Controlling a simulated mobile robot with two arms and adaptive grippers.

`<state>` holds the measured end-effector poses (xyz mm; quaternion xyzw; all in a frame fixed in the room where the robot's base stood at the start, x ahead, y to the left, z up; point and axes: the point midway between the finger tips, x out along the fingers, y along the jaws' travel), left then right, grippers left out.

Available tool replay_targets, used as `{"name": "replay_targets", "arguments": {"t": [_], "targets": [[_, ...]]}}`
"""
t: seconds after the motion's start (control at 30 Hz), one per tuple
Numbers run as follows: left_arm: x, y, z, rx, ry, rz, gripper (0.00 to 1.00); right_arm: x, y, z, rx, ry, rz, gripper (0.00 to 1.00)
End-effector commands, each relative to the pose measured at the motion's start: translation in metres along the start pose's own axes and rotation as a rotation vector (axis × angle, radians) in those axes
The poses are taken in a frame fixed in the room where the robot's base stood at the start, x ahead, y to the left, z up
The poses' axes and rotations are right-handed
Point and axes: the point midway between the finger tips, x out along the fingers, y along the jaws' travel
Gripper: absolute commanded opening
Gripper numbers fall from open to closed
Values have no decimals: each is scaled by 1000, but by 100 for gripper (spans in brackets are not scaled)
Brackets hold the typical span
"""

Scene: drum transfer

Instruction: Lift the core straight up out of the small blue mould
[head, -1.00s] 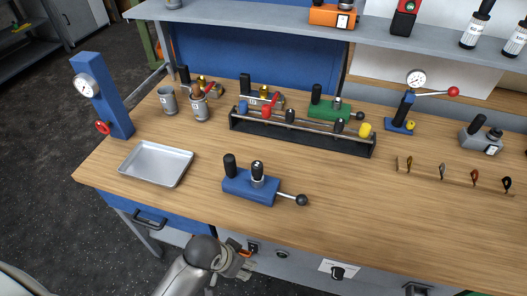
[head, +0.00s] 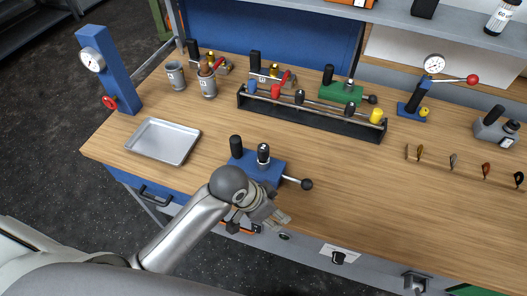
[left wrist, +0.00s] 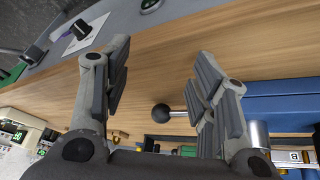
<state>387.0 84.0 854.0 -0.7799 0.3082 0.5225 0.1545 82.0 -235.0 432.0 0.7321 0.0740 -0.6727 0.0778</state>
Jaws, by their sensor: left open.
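The small blue mould (head: 275,172) lies near the table's front edge in the head view. The core (head: 263,154), with a black top and pale collar, stands upright in it. A black grip (head: 236,147) rises beside it on the left, and a rod with a black ball (head: 306,184) sticks out right. My left gripper (head: 274,216) is in front of and below the mould, apart from the core. In the left wrist view my left gripper (left wrist: 162,85) has its fingers spread with nothing between them; the blue mould (left wrist: 285,108) shows beyond the right finger. My right gripper is not seen.
A metal tray (head: 163,142) lies left of the mould. A black rack (head: 310,118) with several coloured-top pieces stands behind it, near a green mould (head: 341,93). A blue post with a gauge (head: 110,72) stands far left.

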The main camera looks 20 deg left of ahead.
Motion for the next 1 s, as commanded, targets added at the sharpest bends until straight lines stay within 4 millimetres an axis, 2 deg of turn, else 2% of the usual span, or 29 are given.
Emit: {"name": "replay_targets", "arguments": {"t": [0.03, 0.2, 0.4, 0.67, 1.0], "targets": [[-2, -2, -13, 48, 2, 8, 53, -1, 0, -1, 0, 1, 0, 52], [-10, -1, -50, 229, -24, 57, 53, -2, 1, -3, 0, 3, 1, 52], [-25, -13, -79, 423, -94, 86, 53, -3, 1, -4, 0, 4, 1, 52], [-59, -48, -105, 607, -226, 89, 53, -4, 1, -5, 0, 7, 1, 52], [-119, -102, -125, 706, -385, 71, 53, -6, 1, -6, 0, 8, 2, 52]]}}
